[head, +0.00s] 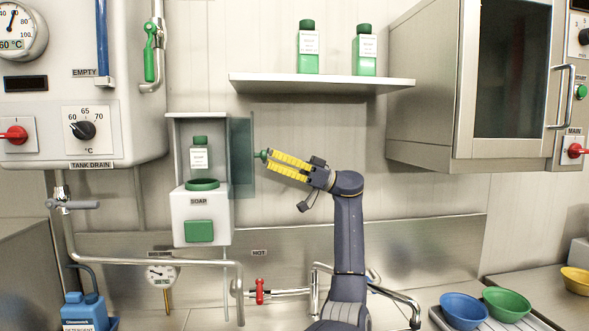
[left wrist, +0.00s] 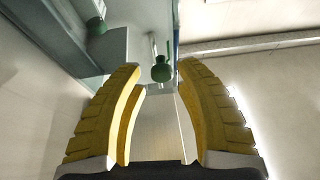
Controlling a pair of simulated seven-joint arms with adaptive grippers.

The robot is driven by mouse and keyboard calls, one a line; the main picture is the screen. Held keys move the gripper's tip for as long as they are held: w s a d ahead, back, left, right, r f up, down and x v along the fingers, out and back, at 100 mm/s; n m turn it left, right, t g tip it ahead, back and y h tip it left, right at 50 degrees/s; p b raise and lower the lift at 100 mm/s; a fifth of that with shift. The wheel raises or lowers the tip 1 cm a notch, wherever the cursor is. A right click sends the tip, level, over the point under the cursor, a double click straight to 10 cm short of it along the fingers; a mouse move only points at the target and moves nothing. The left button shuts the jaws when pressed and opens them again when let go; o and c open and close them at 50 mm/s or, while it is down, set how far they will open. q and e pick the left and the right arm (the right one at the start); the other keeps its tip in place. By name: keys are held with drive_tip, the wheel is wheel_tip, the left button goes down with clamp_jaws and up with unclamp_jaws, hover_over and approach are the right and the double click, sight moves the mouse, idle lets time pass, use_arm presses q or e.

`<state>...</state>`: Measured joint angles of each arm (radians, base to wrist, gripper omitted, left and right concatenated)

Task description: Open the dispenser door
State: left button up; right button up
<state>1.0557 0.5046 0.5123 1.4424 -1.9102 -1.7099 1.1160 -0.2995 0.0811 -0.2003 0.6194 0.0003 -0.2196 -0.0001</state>
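The soap dispenser (head: 201,217) is a white wall box with a soap bottle (head: 200,156) in its upper compartment. Its greenish see-through door (head: 243,170) stands swung out at the box's right side, so the compartment front is uncovered. A green knob (head: 262,154) is at the door's right edge. My left gripper (head: 272,158) reaches in from the right with its yellow fingertips close to the knob. In the left wrist view the fingers are apart, with the green knob (left wrist: 161,71) seen between their tips; I cannot tell if they touch it. My right gripper is not in view.
A shelf (head: 320,83) with two soap bottles is above my arm. A steel cabinet (head: 475,85) is at the upper right. Pipes with a red-handled valve (head: 260,291) run below. Blue (head: 463,309) and green (head: 507,303) bowls stand at the lower right.

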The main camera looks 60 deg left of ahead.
use_arm(q)
drive_tip(key=v, duration=1)
drive_tip(key=shift+s, duration=0.1)
